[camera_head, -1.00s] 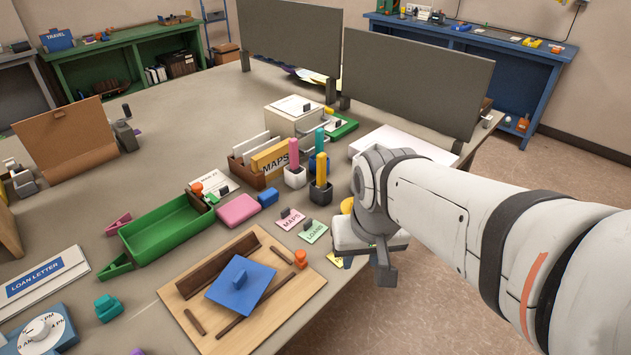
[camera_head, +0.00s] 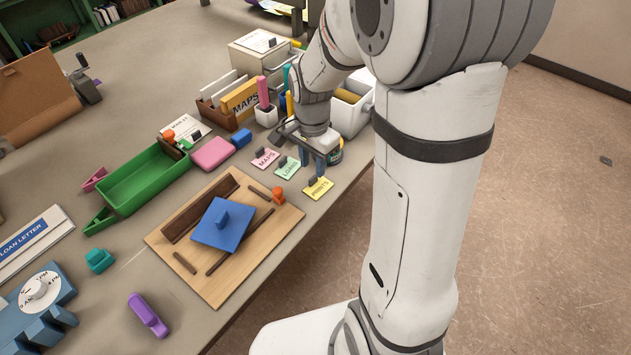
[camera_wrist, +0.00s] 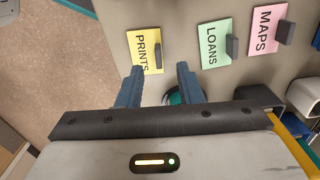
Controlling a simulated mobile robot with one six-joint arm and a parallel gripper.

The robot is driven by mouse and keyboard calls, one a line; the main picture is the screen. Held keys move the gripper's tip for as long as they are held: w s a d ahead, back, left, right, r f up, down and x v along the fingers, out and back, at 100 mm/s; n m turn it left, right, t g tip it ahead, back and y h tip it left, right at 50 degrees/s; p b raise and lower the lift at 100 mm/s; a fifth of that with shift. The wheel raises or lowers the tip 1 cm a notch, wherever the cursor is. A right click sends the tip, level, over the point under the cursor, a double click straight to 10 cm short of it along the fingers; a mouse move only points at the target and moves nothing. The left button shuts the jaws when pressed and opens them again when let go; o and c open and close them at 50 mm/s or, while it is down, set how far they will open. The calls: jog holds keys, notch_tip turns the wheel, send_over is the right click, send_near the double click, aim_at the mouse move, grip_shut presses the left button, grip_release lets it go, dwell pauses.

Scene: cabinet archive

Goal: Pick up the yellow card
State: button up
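The yellow card (camera_head: 318,188), marked PRINTS, lies flat near the table's right edge, with a small dark grip block on it. In the wrist view the yellow card (camera_wrist: 145,50) lies just beyond my left fingertip, which overlaps its lower edge in the picture. My gripper (camera_head: 312,165) hangs over the table just behind the card. In the wrist view my gripper (camera_wrist: 160,75) has its two blue fingers apart with nothing held between them.
A green LOANS card (camera_wrist: 214,43) and a pink MAPS card (camera_wrist: 264,30) lie in a row beside the yellow one, each with a dark block. A wooden board with a blue piece (camera_head: 222,222) lies at the left. A white bin (camera_head: 350,112) stands behind my gripper.

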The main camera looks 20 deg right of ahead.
aim_at(314, 177)
jog(key=f, duration=0.4)
jog(key=shift+d+f, duration=0.15)
jog(key=shift+d, duration=0.05)
jog(key=shift+c, duration=0.2)
grip_shut()
